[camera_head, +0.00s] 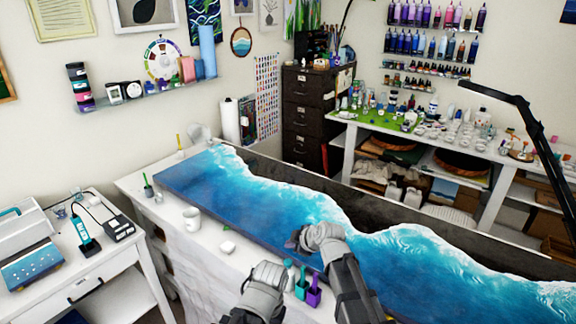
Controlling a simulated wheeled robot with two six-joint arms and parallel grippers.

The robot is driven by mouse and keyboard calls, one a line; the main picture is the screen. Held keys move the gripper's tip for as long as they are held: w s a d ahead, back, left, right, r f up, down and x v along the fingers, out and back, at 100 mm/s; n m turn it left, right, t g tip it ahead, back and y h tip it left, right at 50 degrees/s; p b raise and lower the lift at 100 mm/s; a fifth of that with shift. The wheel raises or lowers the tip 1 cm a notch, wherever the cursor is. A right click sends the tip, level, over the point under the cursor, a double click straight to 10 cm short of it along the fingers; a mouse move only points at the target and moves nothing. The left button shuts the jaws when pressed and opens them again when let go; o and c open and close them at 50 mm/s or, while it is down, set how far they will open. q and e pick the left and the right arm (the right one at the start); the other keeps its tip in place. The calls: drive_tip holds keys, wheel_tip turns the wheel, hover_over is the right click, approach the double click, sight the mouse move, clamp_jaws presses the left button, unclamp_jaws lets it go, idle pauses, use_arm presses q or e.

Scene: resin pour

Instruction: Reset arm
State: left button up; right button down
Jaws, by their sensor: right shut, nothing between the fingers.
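A long panel with blue and white wave-like resin (205,185) and a dark upper strip (290,177) lies across the white table. My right gripper (294,240) is over the front part of the panel. It is shut with nothing in it. My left gripper (288,268) is low at the table's front edge, beside the cups. Its fingers are too small and covered to show whether it is open. A teal cup (301,289) and a purple cup (314,296), each with a stick or handle rising from it, stand between my two arms.
A white mug (192,219) and a small white block (227,248) stand on the table left of my grippers. A black lamp arm (540,135) hangs at right. A side desk (95,265) holds tools.

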drive_tip(key=s+d+f+m+g+h+b, duration=0.1)
drive_tip(key=s+f+m, duration=0.3)
drive_tip(key=s, duration=0.4)
drive_tip(key=s+d+f+m+g+h+b, duration=0.2)
drive_tip(key=s+f+m+g+h+b, duration=0.1)
drive_tip(key=s, duration=0.6)
drive_tip(key=s+d+f+m+g+h+b, duration=0.2)
drive_tip(key=s+f+m, duration=0.3)
drive_tip(key=s, duration=0.3)
drive_tip(key=shift+s+f+g+h, duration=0.3)
drive_tip(key=shift+g, duration=0.5)
